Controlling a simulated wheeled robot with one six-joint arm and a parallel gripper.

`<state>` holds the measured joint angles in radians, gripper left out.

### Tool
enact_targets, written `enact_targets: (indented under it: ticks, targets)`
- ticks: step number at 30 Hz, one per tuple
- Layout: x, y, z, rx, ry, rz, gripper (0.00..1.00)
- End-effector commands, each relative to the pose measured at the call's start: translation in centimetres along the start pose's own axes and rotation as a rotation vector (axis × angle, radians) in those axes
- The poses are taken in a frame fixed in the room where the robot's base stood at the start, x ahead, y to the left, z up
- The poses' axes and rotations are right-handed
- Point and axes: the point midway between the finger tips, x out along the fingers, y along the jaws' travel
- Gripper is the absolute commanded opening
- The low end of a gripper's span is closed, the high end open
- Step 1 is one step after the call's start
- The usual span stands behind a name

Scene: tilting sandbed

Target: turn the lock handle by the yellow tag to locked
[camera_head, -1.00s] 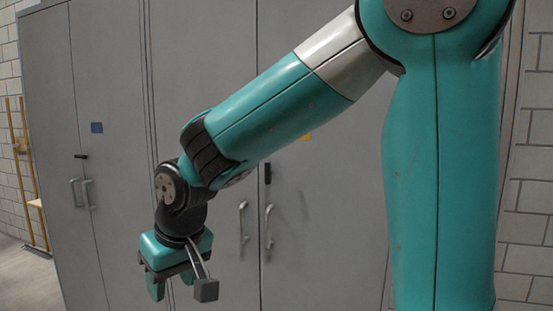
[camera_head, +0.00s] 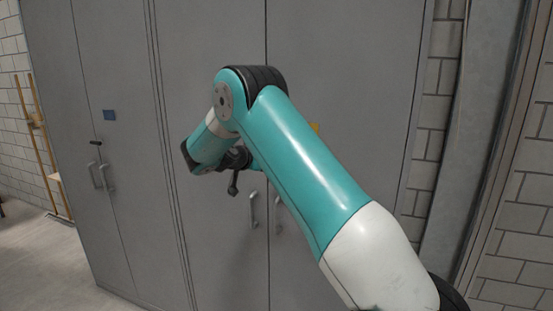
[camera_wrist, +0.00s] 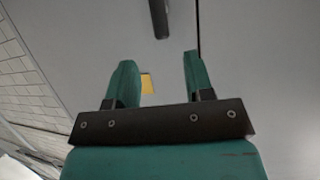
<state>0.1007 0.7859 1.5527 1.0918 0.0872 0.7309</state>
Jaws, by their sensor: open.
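The yellow tag (camera_head: 315,128) is on the right-hand cabinet door, partly covered by my arm. In the wrist view the tag (camera_wrist: 147,84) shows between the fingers, close to the left one. A black lock handle (camera_wrist: 159,18) shows at the top of the wrist view, beyond the fingertips and near the door seam. It looks lengthwise up and down in that picture. In the head view my arm hides this handle. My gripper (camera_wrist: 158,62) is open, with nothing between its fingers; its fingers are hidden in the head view.
To the left are a blue tag (camera_head: 109,115), another black lock handle (camera_head: 96,142) lying level, and pull handles (camera_head: 103,176). A wooden rack (camera_head: 45,150) stands at far left.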

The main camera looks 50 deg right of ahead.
Motion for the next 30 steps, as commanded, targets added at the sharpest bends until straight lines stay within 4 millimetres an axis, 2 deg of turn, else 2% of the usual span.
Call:
enact_targets:
  ticks: [1, 6, 13, 18, 27, 29, 30]
  targets:
    - [1.1, 0.1, -0.5, 0.0, -0.001, 0.005, 0.48]
    - [5.0, 0.2, -0.4, 0.0, -0.002, 0.004, 0.48]
    - [8.9, 0.1, -0.3, 0.0, -0.002, 0.002, 0.48]
    - [10.2, 0.0, -0.1, -0.001, -0.001, 0.0, 0.48]
    - [10.4, 0.0, 0.0, -0.001, -0.001, -0.001, 0.48]
    - [10.4, 0.0, 0.0, -0.001, -0.001, -0.001, 0.36]
    - [10.4, 0.0, 0.0, -0.001, -0.001, -0.001, 0.27]
